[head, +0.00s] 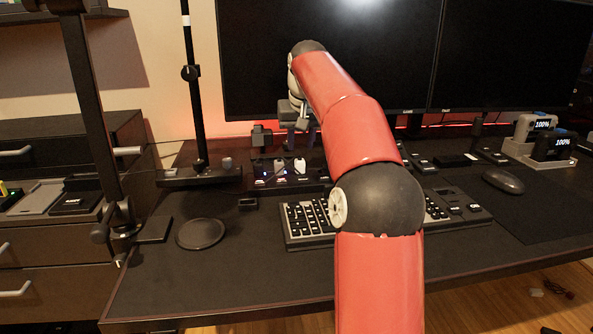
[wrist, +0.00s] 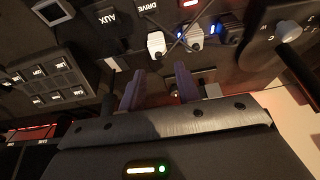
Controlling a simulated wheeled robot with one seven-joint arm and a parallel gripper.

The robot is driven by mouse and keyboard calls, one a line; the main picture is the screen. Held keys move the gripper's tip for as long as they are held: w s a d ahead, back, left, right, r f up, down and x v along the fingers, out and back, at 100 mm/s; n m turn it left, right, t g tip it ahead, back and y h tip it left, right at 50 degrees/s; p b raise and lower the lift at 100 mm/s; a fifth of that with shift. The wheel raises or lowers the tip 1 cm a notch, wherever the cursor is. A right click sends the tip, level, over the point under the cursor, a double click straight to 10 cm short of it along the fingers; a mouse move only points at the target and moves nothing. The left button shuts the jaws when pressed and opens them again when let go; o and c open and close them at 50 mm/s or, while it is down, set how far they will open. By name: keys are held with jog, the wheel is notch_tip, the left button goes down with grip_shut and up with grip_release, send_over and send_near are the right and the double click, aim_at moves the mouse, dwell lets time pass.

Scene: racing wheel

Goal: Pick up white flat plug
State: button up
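I cannot tell which is the flat one. In the head view, two pale plugs (head: 279,166) (head: 299,165) show behind the keyboard. My gripper (wrist: 158,85) is open, with two purple fingers apart and nothing between them. In the head view, my gripper (head: 300,135) is above the panel, partly hidden by my arm.
A keyboard (head: 308,218) lies in front of the panel, partly behind my arm. Black monitors (head: 300,60) stand at the back. A dark stand (head: 200,172) is left of the panel, and a black round disc (head: 200,234) lies at front left. A thin dark cable (wrist: 180,38) crosses near the plugs.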

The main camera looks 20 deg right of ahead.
aim_at(300, 160)
jog(key=x, duration=0.2)
jog(key=s+b+x, duration=0.1)
jog(key=x, duration=0.2)
jog(key=shift+w+f, duration=0.1)
jog(key=shift+f, duration=0.45)
jog(key=shift+w+f, duration=0.2)
jog(key=shift+f, duration=0.15)
grip_shut()
